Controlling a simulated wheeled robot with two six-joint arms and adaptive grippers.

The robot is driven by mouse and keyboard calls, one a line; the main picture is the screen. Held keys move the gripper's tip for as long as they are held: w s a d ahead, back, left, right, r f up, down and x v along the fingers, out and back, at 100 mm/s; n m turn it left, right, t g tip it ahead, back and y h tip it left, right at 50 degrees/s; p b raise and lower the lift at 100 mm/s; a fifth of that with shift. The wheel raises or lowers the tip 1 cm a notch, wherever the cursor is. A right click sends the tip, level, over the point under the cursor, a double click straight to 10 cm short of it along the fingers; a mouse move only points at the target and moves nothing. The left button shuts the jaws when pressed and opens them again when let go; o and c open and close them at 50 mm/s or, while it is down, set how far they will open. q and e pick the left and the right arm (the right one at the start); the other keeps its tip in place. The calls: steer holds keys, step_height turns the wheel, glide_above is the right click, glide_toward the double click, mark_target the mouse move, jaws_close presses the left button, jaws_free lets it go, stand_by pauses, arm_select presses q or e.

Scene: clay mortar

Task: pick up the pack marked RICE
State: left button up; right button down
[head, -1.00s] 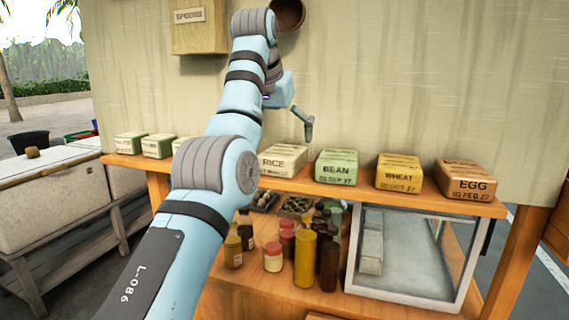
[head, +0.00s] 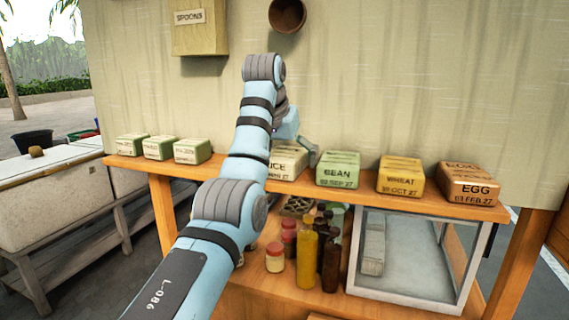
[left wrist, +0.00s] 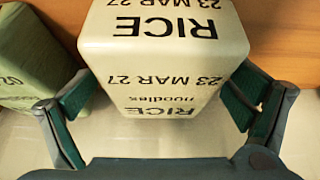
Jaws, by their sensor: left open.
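The pack marked RICE (head: 289,163) is cream-white with dark print and stands on the wooden shelf; my left arm hides its left part in the head view. My left gripper (left wrist: 158,112) is open, with one green-padded finger on each side of the pack's near part. I cannot tell whether the pads touch it. In the head view a fingertip of my left gripper (head: 309,146) shows at the pack's upper right. My right gripper is not in view.
The green BEAN pack (head: 338,170) stands just right of RICE, then the yellow WHEAT (head: 401,177) and orange EGG (head: 468,185) packs. Several pale green packs (head: 158,147) stand left. Bottles (head: 306,258) and a glass case (head: 415,255) sit below the shelf. A wall rises behind.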

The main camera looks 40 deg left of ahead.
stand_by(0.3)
arm_select(q)
steer(key=c, duration=1.4)
steer(key=shift+c, duration=0.2)
